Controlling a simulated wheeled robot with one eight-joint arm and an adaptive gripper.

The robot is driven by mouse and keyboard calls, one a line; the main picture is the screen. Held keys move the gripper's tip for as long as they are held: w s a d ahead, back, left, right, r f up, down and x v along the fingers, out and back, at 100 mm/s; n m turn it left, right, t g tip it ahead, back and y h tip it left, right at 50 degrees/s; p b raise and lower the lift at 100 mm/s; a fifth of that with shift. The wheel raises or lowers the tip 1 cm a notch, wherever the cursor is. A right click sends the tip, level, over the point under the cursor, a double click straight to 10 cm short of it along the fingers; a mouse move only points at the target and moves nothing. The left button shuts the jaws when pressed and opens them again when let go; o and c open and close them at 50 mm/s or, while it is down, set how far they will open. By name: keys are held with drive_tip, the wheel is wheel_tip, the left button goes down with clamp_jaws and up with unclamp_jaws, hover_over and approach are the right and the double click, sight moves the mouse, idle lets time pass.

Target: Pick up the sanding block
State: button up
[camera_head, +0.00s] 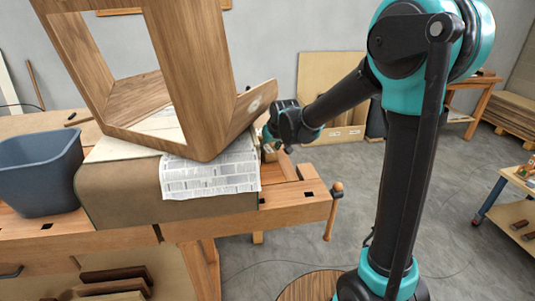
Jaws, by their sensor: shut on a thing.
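My gripper (274,145) is at the right end of the workbench, just right of the bent wooden frame and low over the bench top. It is small in this view and seen from behind the wrist. It is shut on a small tan piece, the sanding block (269,154), of which only a little shows below the fingers. Whether the block touches the bench top cannot be told.
A large bent wooden frame (182,60) stands on a brown block (125,190) with a newspaper sheet (212,174) over its edge. A blue-grey bin (38,172) is at left. The wooden workbench (290,218) has a vise handle (333,208) at its right end.

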sight(266, 146)
drive_tip(key=shift+r, duration=0.15)
wheel_tip(266, 146, up, 4)
drive_tip(key=shift+f, duration=0.2)
drive_tip(key=s+d, duration=0.2)
drive_tip(key=s, duration=0.3)
drive_tip(key=s+d, duration=0.3)
drive_tip(key=s, duration=0.2)
drive_tip(key=s+d, duration=0.3)
drive_tip(key=s, duration=0.3)
drive_tip(key=shift+d+f, duration=0.15)
drive_tip(key=shift+f, duration=0.05)
